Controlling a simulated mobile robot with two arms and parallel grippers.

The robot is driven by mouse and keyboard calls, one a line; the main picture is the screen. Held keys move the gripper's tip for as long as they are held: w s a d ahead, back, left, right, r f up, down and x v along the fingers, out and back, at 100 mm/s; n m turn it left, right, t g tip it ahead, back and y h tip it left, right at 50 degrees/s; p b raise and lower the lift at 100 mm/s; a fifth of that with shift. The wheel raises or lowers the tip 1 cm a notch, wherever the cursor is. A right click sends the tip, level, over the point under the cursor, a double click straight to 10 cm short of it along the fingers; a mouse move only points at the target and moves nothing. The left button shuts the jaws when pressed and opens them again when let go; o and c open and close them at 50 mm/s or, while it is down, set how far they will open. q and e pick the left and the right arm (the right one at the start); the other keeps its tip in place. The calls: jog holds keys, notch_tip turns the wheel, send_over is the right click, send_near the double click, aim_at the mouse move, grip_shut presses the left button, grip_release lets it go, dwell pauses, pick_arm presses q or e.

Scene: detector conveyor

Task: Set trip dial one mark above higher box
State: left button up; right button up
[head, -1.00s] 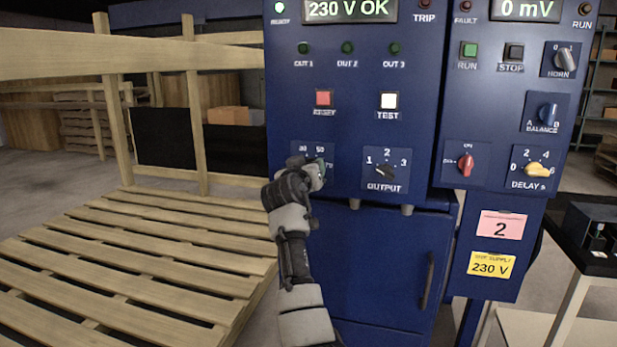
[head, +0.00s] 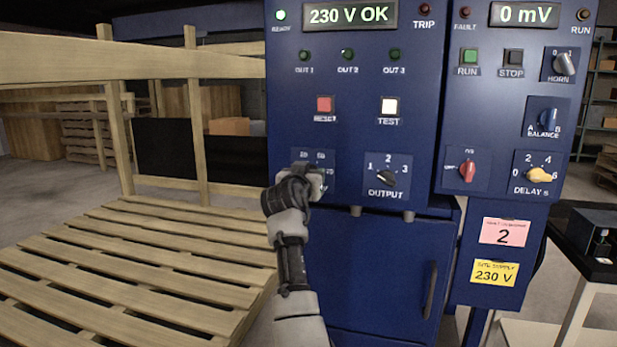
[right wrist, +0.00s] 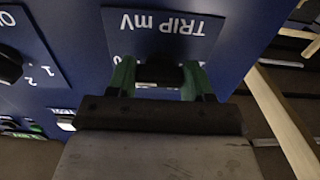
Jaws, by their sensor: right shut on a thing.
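The trip dial is a dark knob (right wrist: 160,73) on a blue plate marked TRIP mV (right wrist: 165,22), which appears upside down in the right wrist view. My right gripper (right wrist: 158,82) has its green fingers on both sides of the knob and is shut on it. In the head view the same gripper (head: 308,185) covers most of the plate (head: 318,157). Only blurred marks show above it, and the dial's pointer is hidden. My left gripper is not in view. No boxes with readable values show.
The OUTPUT knob (head: 386,177) sits just right of the trip dial. RESET (head: 324,104) and TEST (head: 389,105) buttons are above. The right panel carries more knobs, including a yellow DELAY knob (head: 540,175). A wooden pallet (head: 130,260) lies at left.

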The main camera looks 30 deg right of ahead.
jog(key=o, duration=0.9)
jog(key=shift+o, duration=0.2)
jog(key=shift+a, duration=0.1)
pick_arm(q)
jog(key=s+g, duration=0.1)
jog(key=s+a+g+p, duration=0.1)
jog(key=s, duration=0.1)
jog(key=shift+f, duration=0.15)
pick_arm(e)
jog(key=v, duration=1)
jog(key=shift+s+a, duration=0.2)
jog(key=shift+s, duration=0.1)
